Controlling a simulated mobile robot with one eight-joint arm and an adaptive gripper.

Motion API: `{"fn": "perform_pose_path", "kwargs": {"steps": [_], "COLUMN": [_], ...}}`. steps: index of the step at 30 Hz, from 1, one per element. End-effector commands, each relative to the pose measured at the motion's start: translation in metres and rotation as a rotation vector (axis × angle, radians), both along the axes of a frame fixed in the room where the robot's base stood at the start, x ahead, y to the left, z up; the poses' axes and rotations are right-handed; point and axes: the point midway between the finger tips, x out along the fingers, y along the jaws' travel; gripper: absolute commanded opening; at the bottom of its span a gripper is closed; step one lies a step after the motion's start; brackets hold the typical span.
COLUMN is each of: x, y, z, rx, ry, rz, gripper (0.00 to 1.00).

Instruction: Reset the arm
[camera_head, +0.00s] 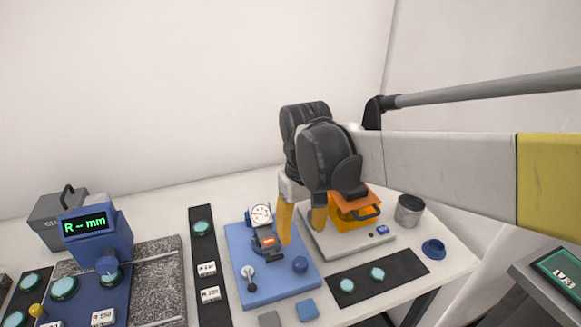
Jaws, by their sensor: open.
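My gripper (301,216) has yellow-orange fingers that hang apart over the back of the table. It is open, and no object shows between the fingers. My arm reaches in from the right side of the picture, and its black wrist hides part of the wall and table behind. The fingers hang in front of the gap between a blue plate (253,292) with a round dial gauge (261,214) and a pale plate (382,243) bearing an orange device (358,207). I cannot tell whether a fingertip touches either one.
A blue display unit (99,235) reading "R-- mm" stands at left by a granite slab (157,267). A dark strip (205,312) with a teal disc and labels lies beside it. Another dark strip (403,268) lies at right. A grey cup (409,210) stands near the right edge.

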Motion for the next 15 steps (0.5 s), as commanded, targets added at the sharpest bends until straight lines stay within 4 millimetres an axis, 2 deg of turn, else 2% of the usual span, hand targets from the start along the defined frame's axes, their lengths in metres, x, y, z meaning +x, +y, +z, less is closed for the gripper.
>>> {"fn": "perform_pose_path", "kwargs": {"steps": [5,8,15], "x": [-0.005,-0.017,-0.064], "y": [-0.009,-0.027,-0.087], "z": [0.005,0.014,0.03], "rx": [0.008,0.025,0.084], "ry": [-0.025,-0.087,-0.335], "rz": [-0.019,-0.064,-0.231], "gripper": [0.55,0.55,0.55]}}
